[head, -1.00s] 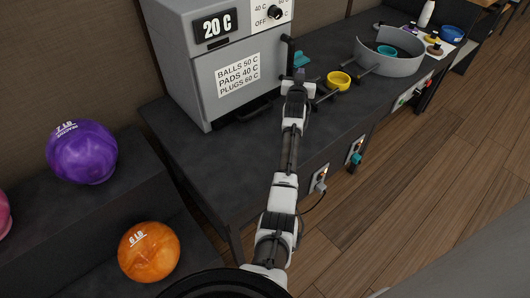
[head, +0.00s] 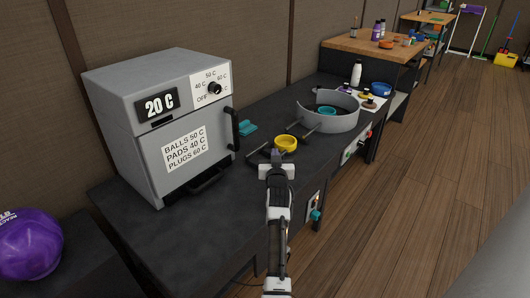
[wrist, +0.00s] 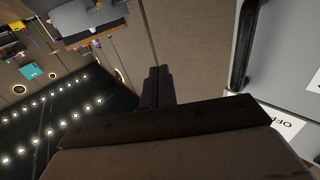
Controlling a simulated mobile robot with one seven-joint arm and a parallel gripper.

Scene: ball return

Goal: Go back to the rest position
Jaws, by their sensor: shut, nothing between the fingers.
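My gripper (head: 277,158) is shut and empty, held above the front part of the dark counter (head: 190,235), just below the yellow ring-shaped cup in the head view. In the wrist view my gripper (wrist: 158,72) shows as two dark fingers pressed together with nothing between them. My arm reaches up from the bottom of the head view.
A grey oven (head: 165,125) with a dark handle stands left of my gripper. A yellow cup (head: 286,143), a teal block (head: 247,128) and a round grey tub (head: 338,115) lie beyond. A purple ball (head: 30,243) sits at lower left. The wooden floor (head: 440,180) at right is clear.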

